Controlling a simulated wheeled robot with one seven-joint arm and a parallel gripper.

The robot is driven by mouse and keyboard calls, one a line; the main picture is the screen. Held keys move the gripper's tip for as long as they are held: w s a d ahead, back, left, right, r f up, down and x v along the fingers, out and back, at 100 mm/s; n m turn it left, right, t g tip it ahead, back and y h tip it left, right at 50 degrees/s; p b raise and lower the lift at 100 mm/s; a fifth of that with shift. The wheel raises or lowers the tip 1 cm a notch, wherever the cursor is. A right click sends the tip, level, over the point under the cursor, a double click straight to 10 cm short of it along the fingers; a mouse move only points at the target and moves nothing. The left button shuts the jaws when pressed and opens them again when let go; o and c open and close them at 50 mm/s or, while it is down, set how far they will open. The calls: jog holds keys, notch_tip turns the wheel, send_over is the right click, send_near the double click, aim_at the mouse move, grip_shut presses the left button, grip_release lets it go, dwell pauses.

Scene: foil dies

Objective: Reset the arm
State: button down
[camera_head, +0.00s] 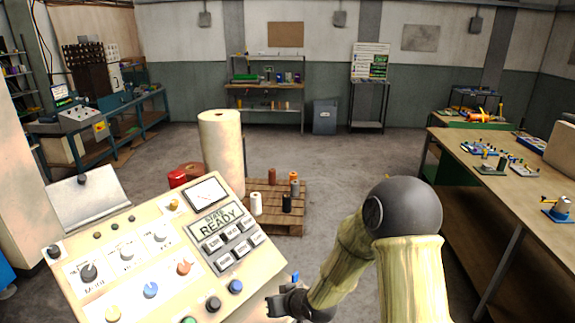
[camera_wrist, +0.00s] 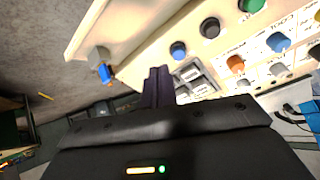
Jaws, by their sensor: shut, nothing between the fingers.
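My arm reaches in from the lower right in the head view, and my gripper (camera_head: 277,303) is low by the right edge of a cream control panel (camera_head: 130,215). In the wrist view my gripper (camera_wrist: 158,75) shows its dark fingers shut together with nothing between them, over the panel by the grey push buttons. A blue-tipped part (camera_wrist: 104,72) sticks out at the panel's edge in the wrist view.
A wooden pallet (camera_head: 262,212) with several spools and a tall cream roll (camera_head: 222,150) stands behind the panel. A workbench (camera_head: 500,180) with tools runs along the right. Other benches line the left and back walls. The grey floor (camera_head: 345,165) in the middle is clear.

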jog(key=s+d+r+m+g+h, duration=0.2)
jog(key=s+d+r+h, duration=0.1)
jog(key=s+d, duration=0.5)
jog(key=s+d+r+m+g+h, duration=0.2)
jog(key=s+d+r, duration=0.4)
jog(key=s+d, duration=0.3)
jog(key=shift+s+d+r+h, duration=0.3)
jog(key=shift+d+h, duration=0.2)
jog(key=shift+d, duration=0.25)
